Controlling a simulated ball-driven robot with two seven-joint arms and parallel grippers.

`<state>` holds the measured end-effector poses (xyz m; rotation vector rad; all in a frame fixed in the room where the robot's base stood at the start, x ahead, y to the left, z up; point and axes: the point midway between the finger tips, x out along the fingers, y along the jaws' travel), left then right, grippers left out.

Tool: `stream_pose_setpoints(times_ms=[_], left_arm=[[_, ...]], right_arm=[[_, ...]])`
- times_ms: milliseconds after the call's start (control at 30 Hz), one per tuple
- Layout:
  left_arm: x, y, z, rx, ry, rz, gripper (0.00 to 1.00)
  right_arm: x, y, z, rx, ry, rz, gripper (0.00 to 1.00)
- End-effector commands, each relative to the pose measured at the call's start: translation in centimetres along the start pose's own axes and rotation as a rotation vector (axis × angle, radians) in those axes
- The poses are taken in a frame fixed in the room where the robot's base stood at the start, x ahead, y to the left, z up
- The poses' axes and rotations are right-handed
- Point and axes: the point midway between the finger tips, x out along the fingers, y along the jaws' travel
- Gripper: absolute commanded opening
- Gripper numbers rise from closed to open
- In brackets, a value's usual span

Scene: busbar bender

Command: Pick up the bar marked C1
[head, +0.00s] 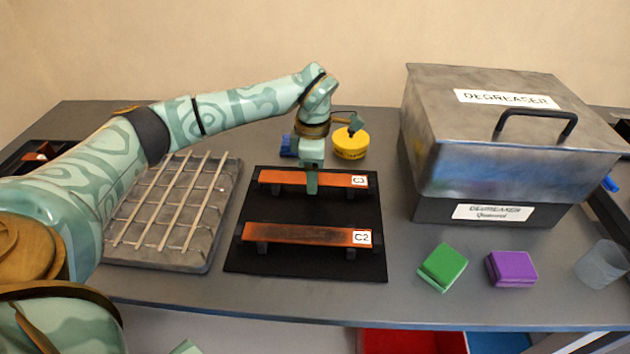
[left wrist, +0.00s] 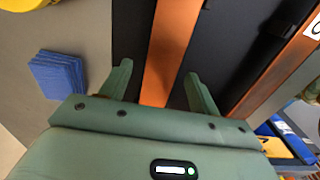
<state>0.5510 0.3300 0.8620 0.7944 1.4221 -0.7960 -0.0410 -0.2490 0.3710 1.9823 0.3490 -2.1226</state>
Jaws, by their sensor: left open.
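The bar marked C1 (head: 278,177) is an orange copper strip with a white label at its right end. It lies across supports on a black mat (head: 300,210), at the back. A similar bar marked C2 (head: 300,234) lies nearer the front. My left gripper (head: 312,188) points down over the middle of C1 and hides part of it. In the left wrist view, my left gripper (left wrist: 159,70) is open, with one finger on each side of the orange bar (left wrist: 172,50). Gaps show between the fingers and the bar. My right gripper is not in view.
A wire rack on a tray (head: 205,262) lies left of the mat. A large degreaser box (head: 500,140) stands at right. Green (head: 442,268) and purple (head: 511,268) blocks lie at front right.

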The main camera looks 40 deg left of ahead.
Motion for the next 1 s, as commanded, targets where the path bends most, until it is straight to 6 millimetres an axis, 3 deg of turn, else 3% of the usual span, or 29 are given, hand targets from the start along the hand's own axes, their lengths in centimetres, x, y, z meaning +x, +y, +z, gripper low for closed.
stream_pose_setpoints(times_ms=[67,100,300,667,867,1000], left_arm=[[-0.2,0.0,0.0,0.0,-0.001,0.002,0.62],[-0.2,0.0,0.0,0.0,-0.001,0.001,0.56],[-0.2,0.0,0.0,0.0,-0.001,0.001,0.01],[-0.9,0.0,0.0,0.0,-0.002,0.004,0.0],[-4.3,0.1,0.0,-0.001,-0.005,0.008,0.0],[-7.4,-2.5,0.7,0.005,-0.006,0.008,0.0]], right_arm=[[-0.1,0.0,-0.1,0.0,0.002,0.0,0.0],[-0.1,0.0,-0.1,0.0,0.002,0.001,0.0],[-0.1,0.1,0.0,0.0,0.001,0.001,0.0],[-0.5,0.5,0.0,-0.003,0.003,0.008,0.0],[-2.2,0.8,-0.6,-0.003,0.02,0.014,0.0],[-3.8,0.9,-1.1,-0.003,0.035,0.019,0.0]])
